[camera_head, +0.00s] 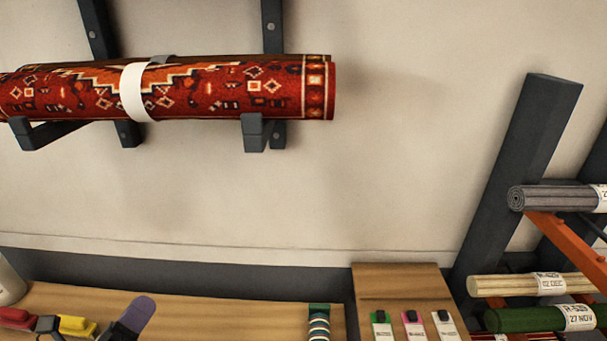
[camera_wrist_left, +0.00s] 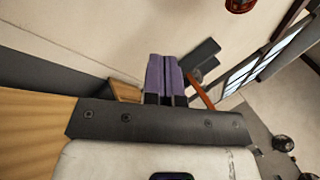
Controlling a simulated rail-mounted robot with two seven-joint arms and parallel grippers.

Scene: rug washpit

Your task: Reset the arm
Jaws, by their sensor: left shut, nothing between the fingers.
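My left gripper (camera_head: 138,312) shows at the bottom left of the head view as a purple fingertip on a dark body, in front of the wooden counter. In the left wrist view its two purple fingers (camera_wrist_left: 164,76) are pressed together with nothing between them. My right gripper is in neither view.
A rolled red patterned rug (camera_head: 215,88) with a white band lies on wall brackets. The wooden counter (camera_head: 220,303) holds red (camera_head: 15,318) and yellow (camera_head: 76,326) items. A rack with a dark post (camera_head: 520,160) holds a grey roll (camera_head: 555,198) at right.

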